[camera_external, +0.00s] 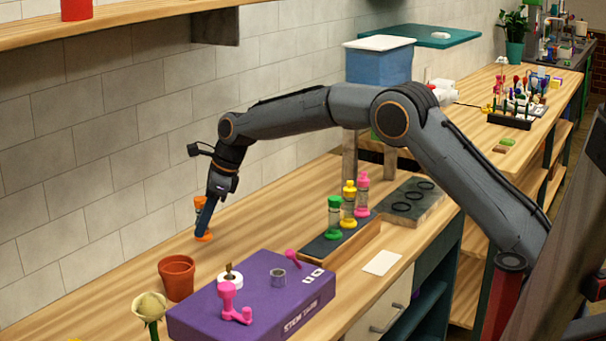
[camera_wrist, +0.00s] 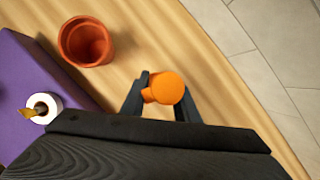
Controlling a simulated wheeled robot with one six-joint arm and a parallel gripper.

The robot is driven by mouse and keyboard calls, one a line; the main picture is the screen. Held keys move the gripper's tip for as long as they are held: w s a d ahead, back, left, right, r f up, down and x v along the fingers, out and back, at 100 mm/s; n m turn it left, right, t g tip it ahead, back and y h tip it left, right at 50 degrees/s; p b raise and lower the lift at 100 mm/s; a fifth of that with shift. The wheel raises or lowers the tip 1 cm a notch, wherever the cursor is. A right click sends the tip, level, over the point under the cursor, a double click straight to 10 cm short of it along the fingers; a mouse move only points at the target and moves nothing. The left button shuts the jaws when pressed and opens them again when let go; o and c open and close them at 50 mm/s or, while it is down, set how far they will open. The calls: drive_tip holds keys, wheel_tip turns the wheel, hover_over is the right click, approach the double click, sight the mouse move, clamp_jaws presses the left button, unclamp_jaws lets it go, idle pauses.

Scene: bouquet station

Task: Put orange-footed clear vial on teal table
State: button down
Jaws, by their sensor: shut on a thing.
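The orange-footed vial (camera_external: 203,237) is upright near the tiled wall, at the left of the external view. Its orange top shows between my fingers in the wrist view (camera_wrist: 168,88). My gripper (camera_external: 207,220) points down and is shut on the vial, hiding most of its clear body. The foot is at the wooden bench top; I cannot tell whether it touches or is just above it. A teal table top (camera_external: 462,37) shows at the back, behind a blue box, with a small white thing on it.
A terracotta pot (camera_external: 177,277) and a purple box (camera_external: 255,297) with small items on top stand nearby. A rack (camera_external: 345,240) holds green, yellow and pink vials. A dark tray with ring holes (camera_external: 412,203) lies right of it. The blue bin (camera_external: 378,64) has a white lid.

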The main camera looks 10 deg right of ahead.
drive_tip(key=shift+f+p, duration=0.9)
drive_tip(key=shift+f, duration=3.05)
drive_tip(key=shift+f, duration=0.1)
drive_tip(key=c, duration=1.4)
unclamp_jaws()
drive_tip(key=shift+o, duration=0.2)
drive_tip(key=shift+d+r, duration=0.15)
drive_tip(key=shift+r, duration=0.3)
drive_tip(key=b+v, duration=0.2)
drive_tip(key=v, duration=0.9)
drive_tip(key=shift+d, duration=0.2)
drive_tip(key=shift+r, duration=0.1)
